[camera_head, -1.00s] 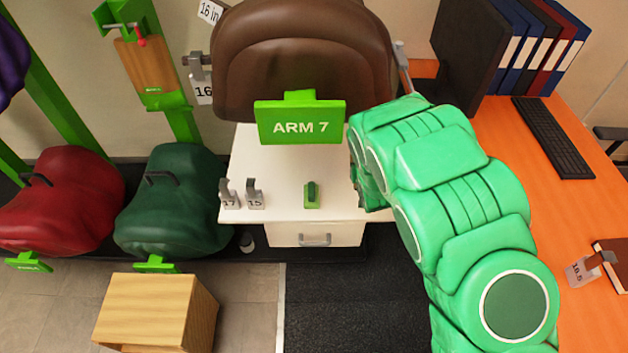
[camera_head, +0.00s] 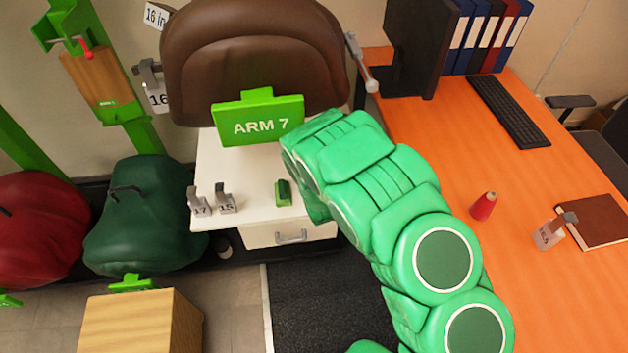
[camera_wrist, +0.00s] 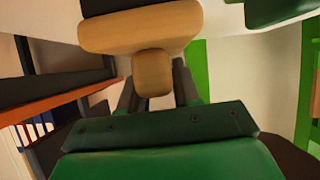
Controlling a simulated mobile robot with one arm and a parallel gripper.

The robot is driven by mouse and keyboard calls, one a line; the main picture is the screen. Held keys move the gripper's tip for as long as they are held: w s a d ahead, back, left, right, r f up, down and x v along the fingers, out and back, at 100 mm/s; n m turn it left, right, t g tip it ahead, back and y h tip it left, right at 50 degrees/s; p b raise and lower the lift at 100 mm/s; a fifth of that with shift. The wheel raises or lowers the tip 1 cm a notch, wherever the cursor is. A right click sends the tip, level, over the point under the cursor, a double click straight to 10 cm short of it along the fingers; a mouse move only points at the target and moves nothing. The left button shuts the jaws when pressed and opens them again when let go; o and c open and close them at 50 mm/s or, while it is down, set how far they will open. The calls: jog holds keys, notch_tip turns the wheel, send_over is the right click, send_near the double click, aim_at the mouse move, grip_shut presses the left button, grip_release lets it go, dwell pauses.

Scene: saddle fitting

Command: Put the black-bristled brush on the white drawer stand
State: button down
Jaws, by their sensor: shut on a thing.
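In the wrist view my gripper (camera_wrist: 153,80) is shut on the knob of a wooden brush (camera_wrist: 140,32). The brush's dark bristles show at the top edge of that view, partly cut off. In the head view my green arm hides the gripper and the brush. The white drawer stand (camera_head: 222,165) stands left of my arm, below the brown saddle, with its drawer front facing me. A small green item (camera_head: 283,193) lies on its top near the front right. I cannot tell how far the brush is above the stand.
Tags 17 (camera_head: 199,204) and 15 (camera_head: 225,201) stand on the stand's front left. The ARM 7 sign (camera_head: 258,119) hangs above it. An orange desk (camera_head: 440,140) on the right holds a red cone (camera_head: 483,206), a keyboard (camera_head: 508,110) and a brown book (camera_head: 595,220).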

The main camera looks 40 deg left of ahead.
jog(key=shift+d+f, duration=0.1)
jog(key=shift+f, duration=1.7)
jog(key=c, duration=0.8)
grip_release()
jog(key=shift+f, duration=0.1)
jog(key=shift+s+d+r, duration=0.3)
jog(key=shift+s+r, duration=0.15)
jog(key=shift+r, duration=0.05)
jog(key=v, duration=1)
jog(key=shift+s+d, duration=0.2)
jog(key=shift+d, duration=0.1)
jog(key=shift+r, duration=0.1)
